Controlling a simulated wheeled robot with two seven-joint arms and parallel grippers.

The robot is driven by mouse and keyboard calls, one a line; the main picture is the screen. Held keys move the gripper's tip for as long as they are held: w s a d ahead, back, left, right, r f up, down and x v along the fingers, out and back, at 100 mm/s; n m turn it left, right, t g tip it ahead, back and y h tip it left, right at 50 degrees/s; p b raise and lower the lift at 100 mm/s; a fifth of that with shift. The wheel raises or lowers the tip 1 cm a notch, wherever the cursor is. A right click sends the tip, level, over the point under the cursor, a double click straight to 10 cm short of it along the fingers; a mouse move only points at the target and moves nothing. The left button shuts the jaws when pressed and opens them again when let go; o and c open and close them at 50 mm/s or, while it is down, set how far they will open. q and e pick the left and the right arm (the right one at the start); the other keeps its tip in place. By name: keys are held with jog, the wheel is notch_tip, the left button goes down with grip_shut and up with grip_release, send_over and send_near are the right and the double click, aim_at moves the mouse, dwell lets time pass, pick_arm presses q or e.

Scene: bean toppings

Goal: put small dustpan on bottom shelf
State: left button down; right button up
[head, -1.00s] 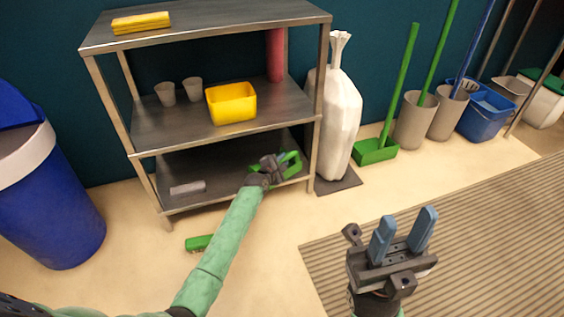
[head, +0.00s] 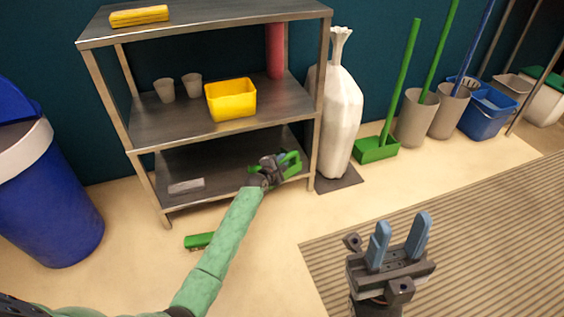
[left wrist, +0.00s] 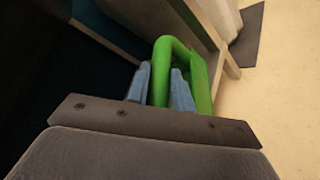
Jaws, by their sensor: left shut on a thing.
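The small green dustpan (head: 291,164) is at the right end of the bottom shelf (head: 215,165), partly hidden by my left gripper. My left gripper (head: 277,163) reaches in over that shelf and is shut on the dustpan. In the left wrist view, the blue fingers (left wrist: 161,88) close around one bar of the green looped handle (left wrist: 178,48), near the shelf's post. I cannot tell whether the dustpan rests on the shelf surface. My right gripper (head: 398,243) is open and empty above the striped mat.
A grey block (head: 186,186) lies on the bottom shelf's left part. A green brush (head: 199,241) lies on the floor in front. Shelf posts and a white sack (head: 341,120) bound the right side. A blue bin (head: 50,200) stands left. The bottom shelf's middle is clear.

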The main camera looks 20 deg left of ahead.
pick_arm(q)
jog(key=shift+f, duration=0.35)
jog(key=c, duration=1.1)
grip_release()
jog(key=shift+c, duration=0.2)
